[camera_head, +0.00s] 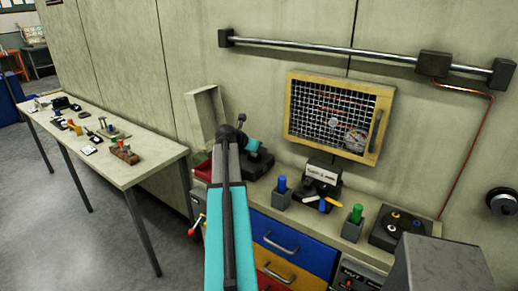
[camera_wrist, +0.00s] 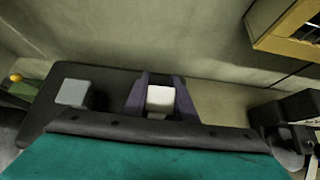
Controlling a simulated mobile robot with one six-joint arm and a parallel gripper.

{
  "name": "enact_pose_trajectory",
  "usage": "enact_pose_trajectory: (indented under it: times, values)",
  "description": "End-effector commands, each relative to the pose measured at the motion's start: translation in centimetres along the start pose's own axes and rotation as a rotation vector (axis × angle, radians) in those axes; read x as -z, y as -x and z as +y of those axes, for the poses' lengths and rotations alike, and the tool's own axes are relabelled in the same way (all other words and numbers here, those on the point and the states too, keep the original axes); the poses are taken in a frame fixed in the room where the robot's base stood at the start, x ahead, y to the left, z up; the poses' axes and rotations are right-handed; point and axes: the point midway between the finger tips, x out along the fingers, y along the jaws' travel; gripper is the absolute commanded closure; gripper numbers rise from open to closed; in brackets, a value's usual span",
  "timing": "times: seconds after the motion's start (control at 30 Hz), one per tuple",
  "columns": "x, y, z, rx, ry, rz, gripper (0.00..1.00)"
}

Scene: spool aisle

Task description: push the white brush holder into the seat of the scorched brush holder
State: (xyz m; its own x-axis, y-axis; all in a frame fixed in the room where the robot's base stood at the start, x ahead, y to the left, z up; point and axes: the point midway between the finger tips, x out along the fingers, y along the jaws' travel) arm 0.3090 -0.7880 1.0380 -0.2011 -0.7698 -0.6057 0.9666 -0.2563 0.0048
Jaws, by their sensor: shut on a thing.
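The white brush holder (camera_wrist: 160,98) shows as a small pale block between my two dark fingers in the wrist view. My gripper (camera_wrist: 161,82) is shut on it, with a finger on each side. Behind and below it is a dark plate or base (camera_wrist: 100,78), with a grey block (camera_wrist: 72,92) to the left. I cannot tell whether the white holder touches the base or sits in a seat. No scorched holder can be made out. In the head view my arm reaches to a black device (camera_head: 258,165) on the bench, and my wrist hides most of the grip.
A wood-framed mesh panel (camera_head: 338,117) hangs on the wall to the right. Blue (camera_head: 282,185) and green (camera_head: 357,214) handled items stand in grey holders on the bench. A black box (camera_head: 322,178) stands between them. A long table (camera_head: 95,130) with small parts is at left.

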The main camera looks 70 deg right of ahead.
Motion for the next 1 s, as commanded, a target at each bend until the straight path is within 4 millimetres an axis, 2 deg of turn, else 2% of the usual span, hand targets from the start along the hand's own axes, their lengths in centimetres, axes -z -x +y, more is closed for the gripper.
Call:
enact_pose_trajectory:
  times: [0.53,0.57,0.67,1.0]
  values:
    - [0.69,-0.55,-0.05,0.001,0.000,0.000,0.98]
    - [0.72,-0.57,-0.06,0.001,-0.001,0.000,0.74]
    - [0.70,-0.56,-0.05,0.001,-0.001,0.000,0.57]
    - [0.65,-0.53,-0.05,0.001,0.000,0.000,0.57]
